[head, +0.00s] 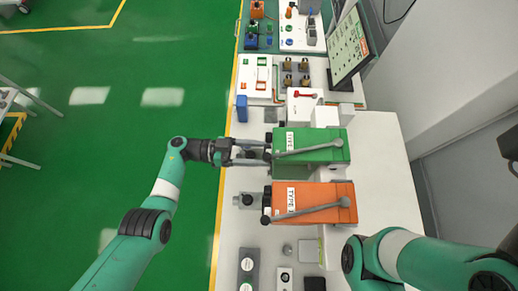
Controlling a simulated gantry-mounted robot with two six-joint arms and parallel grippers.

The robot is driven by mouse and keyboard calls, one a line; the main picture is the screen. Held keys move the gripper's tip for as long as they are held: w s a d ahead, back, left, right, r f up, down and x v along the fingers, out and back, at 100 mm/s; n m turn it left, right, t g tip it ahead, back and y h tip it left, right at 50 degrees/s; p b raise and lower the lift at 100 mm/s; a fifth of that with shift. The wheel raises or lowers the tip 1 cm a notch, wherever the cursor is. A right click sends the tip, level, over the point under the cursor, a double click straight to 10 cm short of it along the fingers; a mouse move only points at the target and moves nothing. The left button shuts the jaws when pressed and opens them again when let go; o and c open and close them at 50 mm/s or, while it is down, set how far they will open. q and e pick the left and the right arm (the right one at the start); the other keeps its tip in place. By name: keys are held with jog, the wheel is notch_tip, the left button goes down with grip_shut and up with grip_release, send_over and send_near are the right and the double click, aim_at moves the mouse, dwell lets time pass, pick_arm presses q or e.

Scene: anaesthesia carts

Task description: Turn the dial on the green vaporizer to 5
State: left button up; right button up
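The green vaporizer (322,141) stands on the white worktop, with a "TYPE" label on its front and a grey lever lying diagonally across its top. A small dark dial part (268,155) shows at its left front. My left gripper (262,152) reaches in from the left, its fingers pointing right at this front. Its two fingers look spread, with the tips at or beside the dial. Whether they touch or clasp it is too small to tell. The dial's numbers cannot be read. My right arm is at lower right; its gripper is outside the picture.
An orange vaporizer (318,201) with a similar lever stands just below the green one. A blue block (242,108) and a white box with a red handle (304,98) lie above. A monitor (348,47) stands at the upper right. The green floor (100,130) at left is largely free.

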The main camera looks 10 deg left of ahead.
pick_arm(q)
jog(key=shift+n, duration=0.9)
jog(key=o, duration=1.4)
jog(key=shift+a, duration=0.1)
jog(key=a, duration=0.3)
jog(key=s+a+b, duration=0.1)
jog(key=a, duration=0.3)
jog(key=s+a, duration=0.1)
jog(key=a, duration=0.3)
jog(key=shift+a+b, duration=0.15)
jog(key=shift+b, duration=0.2)
